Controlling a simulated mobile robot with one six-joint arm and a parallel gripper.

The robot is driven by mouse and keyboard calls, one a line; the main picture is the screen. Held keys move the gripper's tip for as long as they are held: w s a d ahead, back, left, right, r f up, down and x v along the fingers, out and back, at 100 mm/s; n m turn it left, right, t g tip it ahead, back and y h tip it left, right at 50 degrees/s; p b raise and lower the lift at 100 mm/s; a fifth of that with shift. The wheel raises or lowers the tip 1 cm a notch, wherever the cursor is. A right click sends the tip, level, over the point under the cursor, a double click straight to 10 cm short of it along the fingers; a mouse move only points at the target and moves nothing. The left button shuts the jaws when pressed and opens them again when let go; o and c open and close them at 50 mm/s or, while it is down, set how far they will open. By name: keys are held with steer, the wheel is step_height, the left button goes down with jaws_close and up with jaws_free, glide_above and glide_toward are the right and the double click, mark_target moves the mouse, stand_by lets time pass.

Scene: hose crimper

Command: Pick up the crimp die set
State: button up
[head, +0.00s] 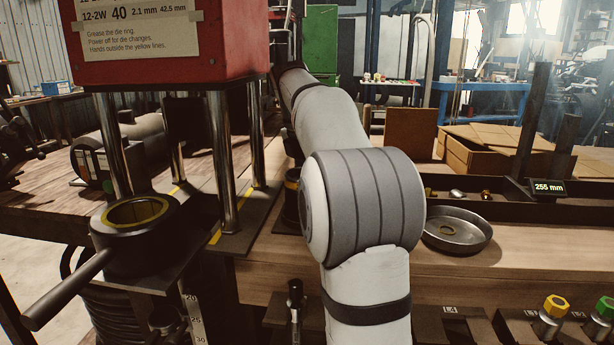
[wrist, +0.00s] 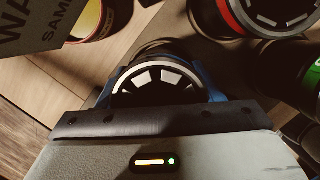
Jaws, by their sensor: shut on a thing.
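In the wrist view a round crimp die set (wrist: 163,78), with pale metal segments and dark gaps, sits between the blue fingers of my gripper (wrist: 160,86). The fingers are shut on its two sides. Its lower part is hidden behind my gripper's dark front plate, so I cannot tell whether it touches the surface below. Similar round die sets stand around it: one with a red ring (wrist: 236,17) at the upper right and one with a green band (wrist: 314,78) at the right edge. In the head view my arm hides the gripper and the held die set.
The crimper with a red housing (head: 165,38), steel posts and a yellow-rimmed ring (head: 137,213) stands left. A metal dish (head: 457,230) and an open cardboard box (head: 484,150) lie right. A yellow-ringed round thing (wrist: 92,22) and a dark lettered panel (wrist: 35,25) are upper left.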

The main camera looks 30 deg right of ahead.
steer(key=c, duration=0.6)
steer(key=shift+r, duration=0.1)
steer(key=shift+r, duration=0.1)
